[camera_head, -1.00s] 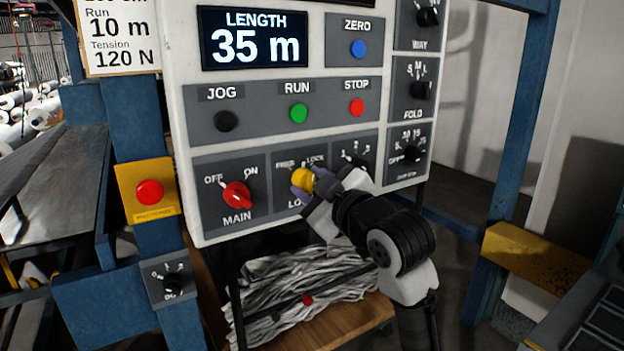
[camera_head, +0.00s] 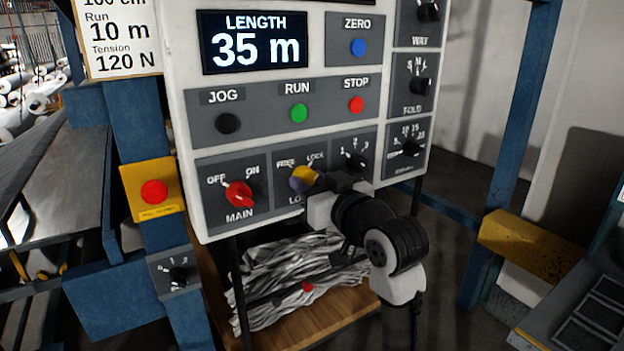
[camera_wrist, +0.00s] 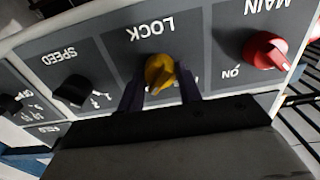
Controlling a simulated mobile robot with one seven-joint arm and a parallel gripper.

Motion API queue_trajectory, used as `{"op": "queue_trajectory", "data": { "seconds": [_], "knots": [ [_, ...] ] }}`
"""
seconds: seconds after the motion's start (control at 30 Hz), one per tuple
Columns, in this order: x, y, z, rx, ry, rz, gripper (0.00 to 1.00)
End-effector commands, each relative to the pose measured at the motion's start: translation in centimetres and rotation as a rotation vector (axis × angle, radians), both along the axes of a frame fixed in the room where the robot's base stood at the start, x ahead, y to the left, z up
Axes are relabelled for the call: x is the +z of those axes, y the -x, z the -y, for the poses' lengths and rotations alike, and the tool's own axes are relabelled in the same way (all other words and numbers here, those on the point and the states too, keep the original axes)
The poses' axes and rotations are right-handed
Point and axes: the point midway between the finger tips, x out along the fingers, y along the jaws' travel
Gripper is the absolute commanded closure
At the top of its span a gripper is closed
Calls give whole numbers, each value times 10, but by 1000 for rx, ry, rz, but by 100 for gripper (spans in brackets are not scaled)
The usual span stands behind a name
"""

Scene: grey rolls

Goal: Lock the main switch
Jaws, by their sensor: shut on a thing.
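The yellow LOCK knob (camera_head: 306,174) sits on the panel between FREE and LOCK marks. In the wrist view the yellow knob (camera_wrist: 159,73) stands between the two dark fingers of my gripper (camera_wrist: 160,90). My gripper (camera_head: 302,182) is shut on this knob, and the near finger hides part of it and of its label. I cannot tell exactly which mark the knob points to.
The SPEED knob (camera_head: 355,160) is close to the right of my gripper. The JOG (camera_head: 228,123), RUN (camera_head: 299,113) and STOP (camera_head: 356,104) buttons are above. A yellow box with a red button (camera_head: 154,191) is at the left. Crumpled grey material (camera_head: 290,280) lies below the panel.

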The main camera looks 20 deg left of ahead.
Motion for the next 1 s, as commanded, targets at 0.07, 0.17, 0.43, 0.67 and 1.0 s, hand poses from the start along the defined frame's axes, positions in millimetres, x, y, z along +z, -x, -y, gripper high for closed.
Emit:
{"op": "queue_trajectory", "data": {
  "seconds": [0.07, 0.17, 0.43, 0.67, 1.0],
  "knots": [
    [0, 0, 0, 1, -5, -8, 88],
    [0, 0, 0, 1, -7, -10, 88],
    [0, 0, 0, 1, -7, -9, 88],
    [0, 0, 0, 1, -7, -9, 44],
    [-1, 4, 6, 0, -8, -7, 44]
  ]
}}
